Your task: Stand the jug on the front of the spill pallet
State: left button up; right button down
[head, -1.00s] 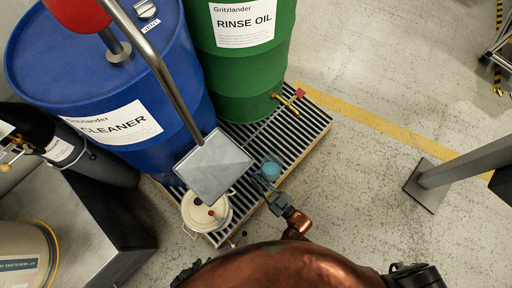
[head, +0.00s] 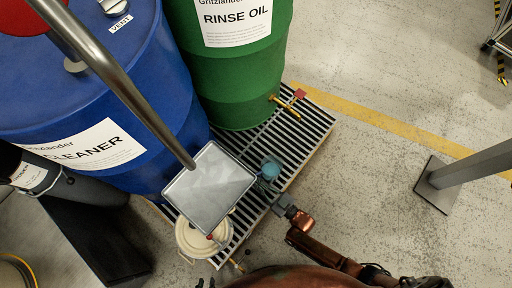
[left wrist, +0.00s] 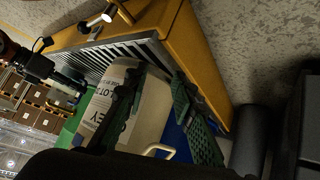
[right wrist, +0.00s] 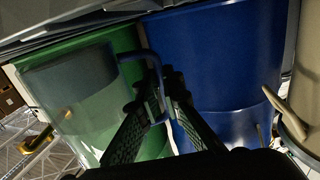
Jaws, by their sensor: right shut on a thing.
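The jug (right wrist: 75,95) is translucent with a blue handle and stands out on the left of the right wrist view, which is upside down. My right gripper (right wrist: 158,88) is shut on its handle. In the head view the jug (head: 270,168) is a small blue-green shape over the right front part of the slatted spill pallet (head: 290,150). I cannot tell whether its base touches the slats. My left gripper (left wrist: 158,80) is open, with its fingers apart before a labelled cream container (left wrist: 150,110). I cannot tell whether they touch it.
A blue drum (head: 170,115) and a green drum (head: 235,85) stand on the back of the pallet. The cream container (head: 190,240) is at the front left. A grey metal plate (head: 210,185) on a pole hides part of the pallet. Floor to the right is open up to a post (head: 460,170).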

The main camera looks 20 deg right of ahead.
jog(key=shift+f, duration=0.55)
jog(key=shift+r, duration=0.1)
jog(key=c, duration=2.5)
grip_release()
jog(key=o, duration=0.4)
jog(key=shift+f, duration=0.2)
jog(key=shift+r, duration=0.15)
